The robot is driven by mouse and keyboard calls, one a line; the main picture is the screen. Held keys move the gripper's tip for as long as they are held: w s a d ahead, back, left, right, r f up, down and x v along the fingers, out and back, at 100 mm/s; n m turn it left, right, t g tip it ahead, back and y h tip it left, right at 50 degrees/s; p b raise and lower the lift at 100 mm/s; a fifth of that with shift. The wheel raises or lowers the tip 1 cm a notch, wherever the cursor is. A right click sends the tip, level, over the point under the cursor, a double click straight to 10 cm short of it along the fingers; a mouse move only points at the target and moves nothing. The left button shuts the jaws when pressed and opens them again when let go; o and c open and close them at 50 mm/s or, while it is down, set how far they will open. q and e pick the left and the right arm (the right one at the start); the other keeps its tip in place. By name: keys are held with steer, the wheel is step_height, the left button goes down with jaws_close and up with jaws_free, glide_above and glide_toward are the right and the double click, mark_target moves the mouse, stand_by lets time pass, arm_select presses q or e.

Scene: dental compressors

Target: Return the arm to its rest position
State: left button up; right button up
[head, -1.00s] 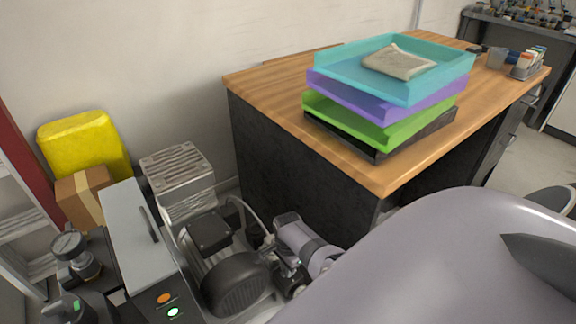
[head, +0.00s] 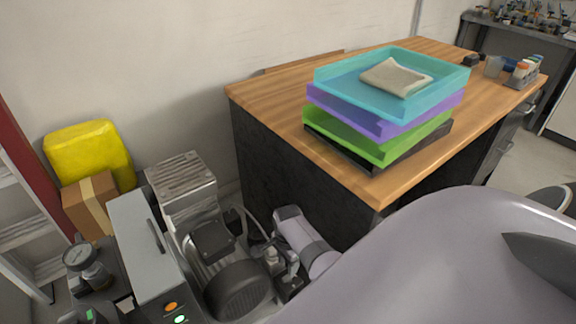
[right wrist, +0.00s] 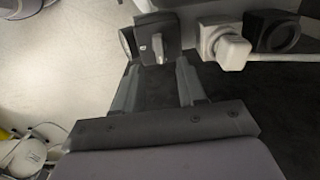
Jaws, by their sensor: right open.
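My right arm's light grey wrist (head: 305,243) shows low in the middle of the head view, beside the compressor. My right gripper (head: 286,277) is at its lower end, close to the compressor's dark motor (head: 238,287), and is small and partly hard to make out. In the right wrist view the two fingers of the right gripper (right wrist: 158,70) are parted with nothing held between them. A black switch with a grey handle (right wrist: 156,38) lies just beyond the fingertips; I cannot tell whether they touch it. My left gripper is not in view.
A grey control box (head: 140,245) with lit orange and green buttons stands left of the compressor. A wooden-topped desk (head: 270,92) with stacked trays (head: 335,78) is behind the arm. A yellow container (head: 88,152) and cardboard box (head: 88,205) stand at the left wall.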

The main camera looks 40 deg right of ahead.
steer(key=shift+r, duration=0.4)
steer(key=shift+s, duration=0.1)
